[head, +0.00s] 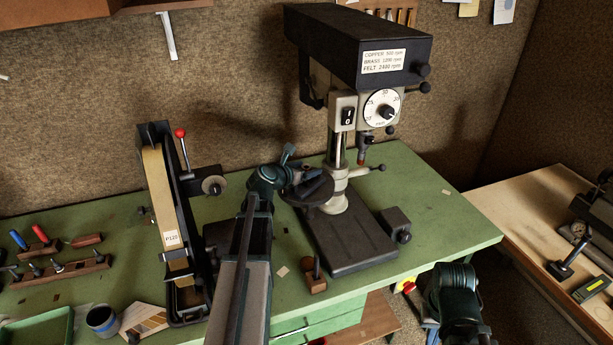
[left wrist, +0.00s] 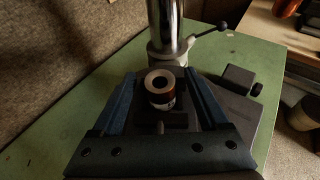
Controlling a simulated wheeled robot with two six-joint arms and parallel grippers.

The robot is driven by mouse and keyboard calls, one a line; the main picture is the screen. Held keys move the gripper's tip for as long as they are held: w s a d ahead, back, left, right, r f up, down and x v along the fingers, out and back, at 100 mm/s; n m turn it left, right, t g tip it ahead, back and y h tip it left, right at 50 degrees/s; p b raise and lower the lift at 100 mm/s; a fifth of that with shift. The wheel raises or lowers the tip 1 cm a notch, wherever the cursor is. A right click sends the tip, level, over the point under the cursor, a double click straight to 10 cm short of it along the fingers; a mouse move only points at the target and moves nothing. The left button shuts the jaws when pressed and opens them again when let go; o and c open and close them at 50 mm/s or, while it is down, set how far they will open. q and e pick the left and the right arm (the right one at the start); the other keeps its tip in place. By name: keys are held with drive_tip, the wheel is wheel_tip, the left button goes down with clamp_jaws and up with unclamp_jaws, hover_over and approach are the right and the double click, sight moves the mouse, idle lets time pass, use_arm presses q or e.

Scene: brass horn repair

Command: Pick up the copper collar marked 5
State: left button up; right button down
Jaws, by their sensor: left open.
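A copper collar (left wrist: 160,84), a short ring with a dark centre hole, shows in the left wrist view near the drill press column. A pale mark on its side is too small to read. My left gripper (left wrist: 161,76) is open, with one finger to either side of the collar in the picture. I see no contact between fingers and collar. In the head view my left gripper (head: 314,186) is over the drill press's round table, and I cannot make out the collar there.
The drill press column (head: 338,150) stands close behind the gripper, with a lever (head: 366,171) to its right. A belt sander (head: 165,205) stands left of my left arm. A small wooden block (head: 314,283) sits in front of the press base (head: 345,245).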

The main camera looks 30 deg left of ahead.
use_arm(q)
drive_tip(key=shift+c, duration=0.8)
clamp_jaws()
drive_tip(key=shift+r, duration=0.15)
use_arm(e)
drive_tip(key=shift+r, duration=0.15)
